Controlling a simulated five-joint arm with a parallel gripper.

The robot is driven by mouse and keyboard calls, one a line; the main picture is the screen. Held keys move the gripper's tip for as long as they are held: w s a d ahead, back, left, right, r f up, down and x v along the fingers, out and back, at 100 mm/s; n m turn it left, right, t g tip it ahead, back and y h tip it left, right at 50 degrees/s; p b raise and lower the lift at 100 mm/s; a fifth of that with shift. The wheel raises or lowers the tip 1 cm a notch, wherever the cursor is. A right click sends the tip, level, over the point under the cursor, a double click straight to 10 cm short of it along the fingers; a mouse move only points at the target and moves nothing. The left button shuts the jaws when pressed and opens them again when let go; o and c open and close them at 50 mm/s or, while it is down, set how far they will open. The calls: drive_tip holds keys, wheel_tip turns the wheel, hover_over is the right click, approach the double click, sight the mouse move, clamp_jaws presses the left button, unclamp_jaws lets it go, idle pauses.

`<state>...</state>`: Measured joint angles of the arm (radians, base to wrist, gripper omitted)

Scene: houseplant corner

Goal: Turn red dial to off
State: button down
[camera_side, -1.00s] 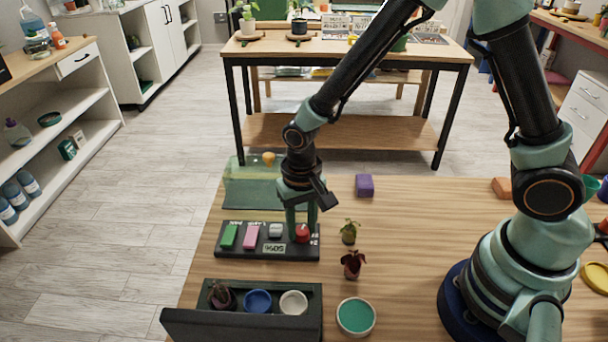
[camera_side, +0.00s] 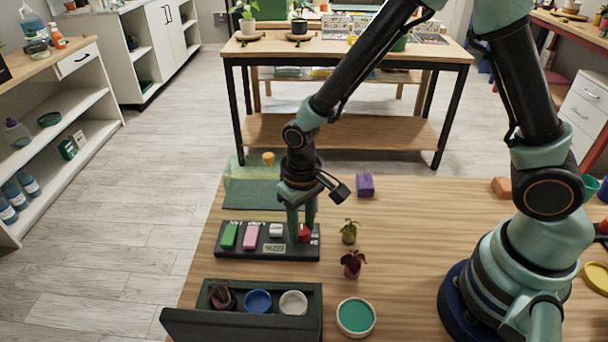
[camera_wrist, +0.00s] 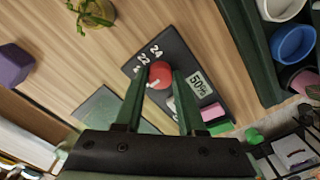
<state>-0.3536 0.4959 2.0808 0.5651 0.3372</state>
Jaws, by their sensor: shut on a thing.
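The red dial (camera_side: 304,233) sits at the right end of the black control panel (camera_side: 266,253). In the wrist view the red dial (camera_wrist: 160,75) shows between the fingertips, with the numbers 22 and 24 printed beside it. My gripper (camera_side: 302,230) reaches down from above and is shut on the red dial; its fingers partly hide the dial in the side view. The panel also carries a green switch (camera_side: 229,236), a pink switch (camera_side: 251,236), a white switch (camera_side: 276,231) and a small display reading about 50%. I cannot read an off mark.
A dark open box (camera_side: 212,325) with several small pots stands in front of the panel. Two small plants (camera_side: 349,232) (camera_side: 352,264) and a teal dish (camera_side: 356,316) are to the right. A purple block (camera_side: 365,185) lies behind. A translucent green case (camera_side: 250,188) stands behind the panel.

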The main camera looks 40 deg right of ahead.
sight(302, 230)
drive_tip(key=c, duration=0.5)
unclamp_jaws()
drive_tip(key=shift+r, duration=0.1)
wheel_tip(302, 230, up, 12)
drive_tip(key=s+d+r+t, duration=0.2)
drive_tip(key=s+d+r, duration=0.1)
drive_tip(key=d+r, duration=0.2)
drive_tip(key=s+d+r+t, duration=0.2)
drive_tip(key=d+r+t, duration=0.1)
drive_tip(key=d+r, duration=0.2)
drive_tip(key=d, duration=0.2)
drive_tip(key=shift+s+d+r+t, duration=0.25)
drive_tip(key=shift+s+d+t, duration=0.05)
drive_tip(key=shift+s+d, duration=0.1)
